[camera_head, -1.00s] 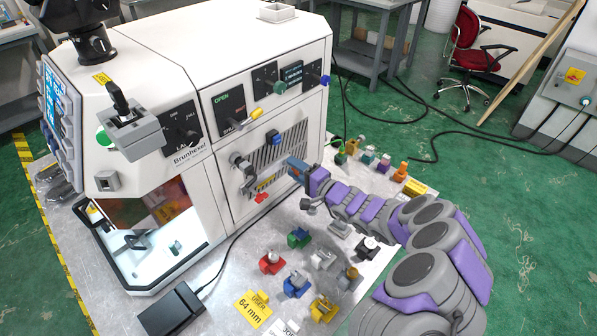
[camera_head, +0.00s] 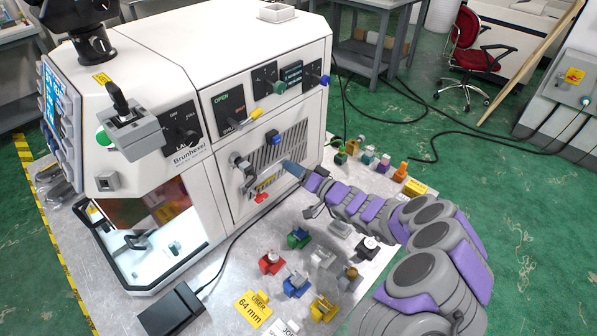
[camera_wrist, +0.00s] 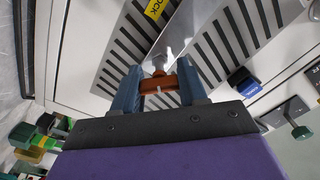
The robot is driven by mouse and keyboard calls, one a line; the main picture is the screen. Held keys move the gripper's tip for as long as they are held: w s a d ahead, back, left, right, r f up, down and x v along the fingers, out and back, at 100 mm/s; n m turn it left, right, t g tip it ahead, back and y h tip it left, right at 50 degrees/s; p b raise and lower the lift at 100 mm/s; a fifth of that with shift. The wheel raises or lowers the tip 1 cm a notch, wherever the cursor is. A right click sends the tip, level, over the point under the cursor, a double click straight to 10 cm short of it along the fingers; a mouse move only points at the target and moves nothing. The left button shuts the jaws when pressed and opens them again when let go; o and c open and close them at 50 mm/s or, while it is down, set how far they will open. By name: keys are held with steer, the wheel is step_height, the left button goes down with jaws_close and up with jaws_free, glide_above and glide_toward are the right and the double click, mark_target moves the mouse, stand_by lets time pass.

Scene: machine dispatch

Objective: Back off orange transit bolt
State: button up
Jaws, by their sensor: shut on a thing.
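The orange transit bolt (camera_wrist: 157,84) shows in the wrist view as an orange crosspiece with a grey shank at its middle. My gripper (camera_wrist: 159,73) has its two blue-grey fingers on either side of the crosspiece, shut on it. The shank points toward the slotted side panel (camera_wrist: 215,50) of the white machine. The bolt is hidden there. I cannot tell how far its thread is engaged.
A blue latch (camera_head: 273,137), a red knob (camera_head: 261,198) and a grey handle (camera_head: 241,165) are on the panel near my gripper. Several coloured fixtures, such as a yellow one (camera_head: 323,308), stand on the metal table below my arm.

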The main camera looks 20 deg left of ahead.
steer(key=shift+r+n, duration=0.1)
steer(key=shift+n, duration=0.5)
steer(key=n, duration=0.5)
steer(key=o, duration=1)
steer(key=shift+a, duration=0.15)
steer(key=shift+d, duration=0.2)
steer(key=shift+v, duration=1.9)
steer(key=shift+c, duration=0.3)
